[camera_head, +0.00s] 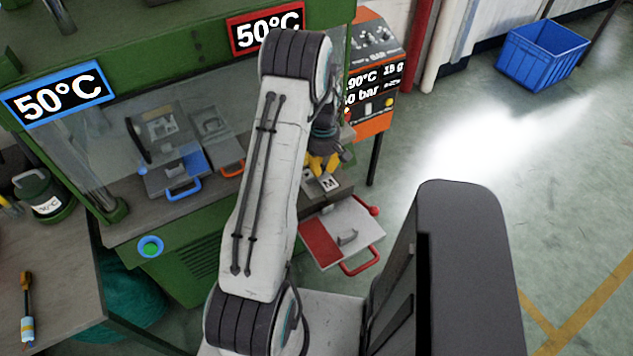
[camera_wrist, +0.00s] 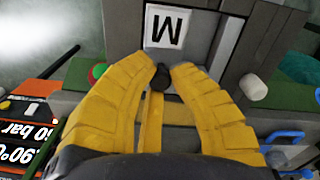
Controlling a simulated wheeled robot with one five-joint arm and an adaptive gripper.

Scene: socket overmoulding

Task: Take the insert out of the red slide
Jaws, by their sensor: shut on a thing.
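The red slide (camera_head: 322,249) is pulled out at the front of the green machine, with a red handle (camera_head: 361,263) and a small grey piece (camera_head: 347,237) on its top. A grey block marked M (camera_head: 328,183) is just behind it; its white M label (camera_wrist: 167,27) shows upside down in the wrist view. My gripper (camera_head: 322,165) has yellow fingers, partly hidden behind my arm. In the wrist view its fingertips (camera_wrist: 162,72) close around a small dark knob (camera_wrist: 158,78) at the block's edge. I cannot tell whether the knob belongs to the block, or which part is the insert.
A blue-handled slide (camera_head: 172,178) and an orange-handled slide (camera_head: 218,145) lie left of my arm behind a clear guard. An orange control box (camera_head: 372,75) stands close to my gripper's right. A blue crate (camera_head: 543,55) sits on open floor.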

